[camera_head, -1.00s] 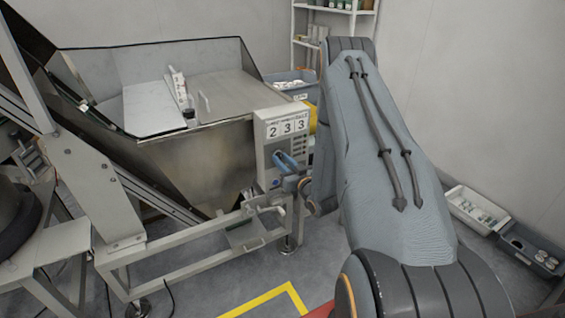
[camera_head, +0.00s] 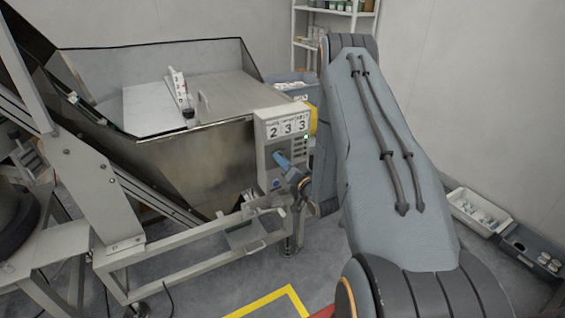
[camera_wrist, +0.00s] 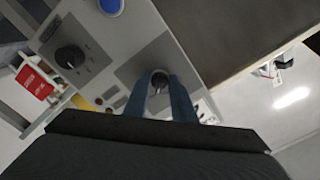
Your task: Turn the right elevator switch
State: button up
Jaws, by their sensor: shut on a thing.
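The grey control box (camera_head: 266,128) stands at the front right corner of the steel hopper, with the numbers 2 3 3 on its top. My gripper (camera_head: 280,158) is at the box's front face, its blue fingers tilted. In the wrist view, my gripper (camera_wrist: 160,84) has its two blue fingers on either side of a black rotary switch (camera_wrist: 159,77) and is shut on it. The fingers hide part of this switch. A second black rotary switch (camera_wrist: 70,57) sits apart on the same panel, to the left in the wrist view. A blue round button (camera_wrist: 111,5) is near the top edge.
The steel hopper (camera_head: 200,160) and its frame rail (camera_head: 190,257) lie left of my gripper. A shelf (camera_head: 335,12) and a blue bin (camera_head: 290,82) stand behind. White (camera_head: 465,220) and dark (camera_head: 530,250) part bins lie on the floor at right.

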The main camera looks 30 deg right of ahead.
dwell(0.5)
jog(key=o, duration=1)
jog(key=s+b, duration=0.1)
jog(key=s, duration=0.7)
jog(key=shift+d, duration=0.15)
jog(key=shift+w, duration=0.1)
